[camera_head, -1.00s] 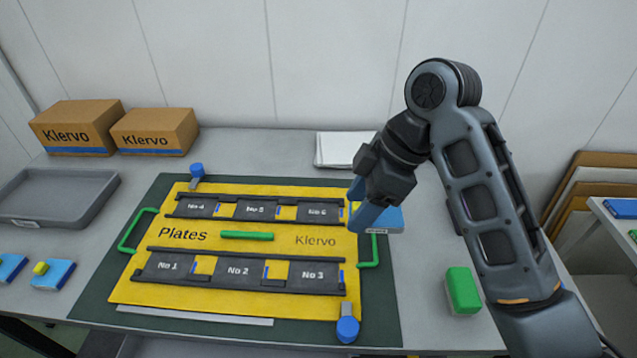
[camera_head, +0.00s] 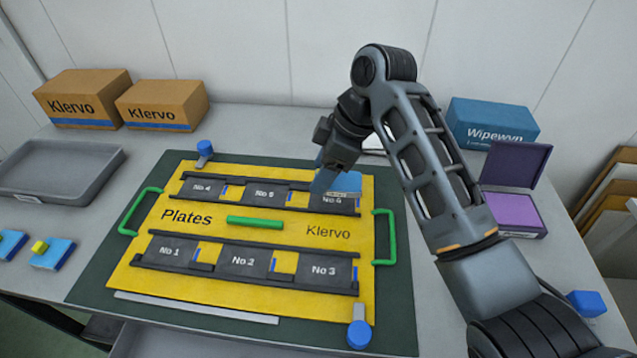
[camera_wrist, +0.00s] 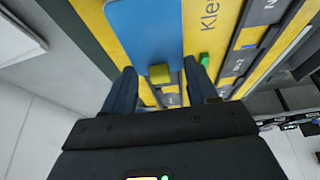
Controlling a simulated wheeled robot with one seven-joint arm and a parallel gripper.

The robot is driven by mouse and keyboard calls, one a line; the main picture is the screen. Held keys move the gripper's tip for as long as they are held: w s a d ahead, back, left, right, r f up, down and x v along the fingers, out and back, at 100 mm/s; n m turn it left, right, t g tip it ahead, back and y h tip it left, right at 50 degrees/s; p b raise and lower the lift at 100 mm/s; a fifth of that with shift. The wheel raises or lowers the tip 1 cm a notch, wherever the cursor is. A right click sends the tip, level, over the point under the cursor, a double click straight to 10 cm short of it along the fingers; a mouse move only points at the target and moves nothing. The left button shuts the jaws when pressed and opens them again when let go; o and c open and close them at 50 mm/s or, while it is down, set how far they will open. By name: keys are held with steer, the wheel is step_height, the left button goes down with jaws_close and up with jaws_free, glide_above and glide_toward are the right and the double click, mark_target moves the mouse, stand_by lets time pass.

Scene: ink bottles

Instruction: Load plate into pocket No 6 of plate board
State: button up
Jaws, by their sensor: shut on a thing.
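The yellow plate board (camera_head: 190,224) lies on a dark green mat, with pockets No 4 to No 6 along its back row and No 1 to No 3 along its front. My gripper (camera_head: 324,182) is shut on a blue plate (camera_head: 347,182) at the back right of the board. The plate is over pocket No 6 (camera_head: 334,201) and partly covers it; I cannot tell whether it touches the pocket. In the wrist view the blue plate (camera_wrist: 145,38) extends beyond my fingers, with its yellow knob (camera_wrist: 160,74) near the fingertips.
Green handles stand at the board's left (camera_head: 140,211) and right (camera_head: 385,238). Blue knobs sit at its back left (camera_head: 204,148) and front right (camera_head: 359,334). A grey tray (camera_head: 60,170) and blue plates (camera_head: 52,254) are at left. An open purple pad (camera_head: 515,212) is right, beyond my arm.

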mark_target(318, 199)
steer(key=shift+w+a+f, duration=0.35)
steer(key=shift+a, duration=0.15)
steer(key=shift+f+p, duration=0.3)
steer(key=shift+f, duration=1.75)
steer(key=o, duration=1.1)
steer(key=shift+f, duration=0.15)
steer(key=b+v, duration=0.1)
steer(key=v, duration=1)
steer(key=shift+d+r, duration=0.25)
steer(key=shift+r, duration=0.4)
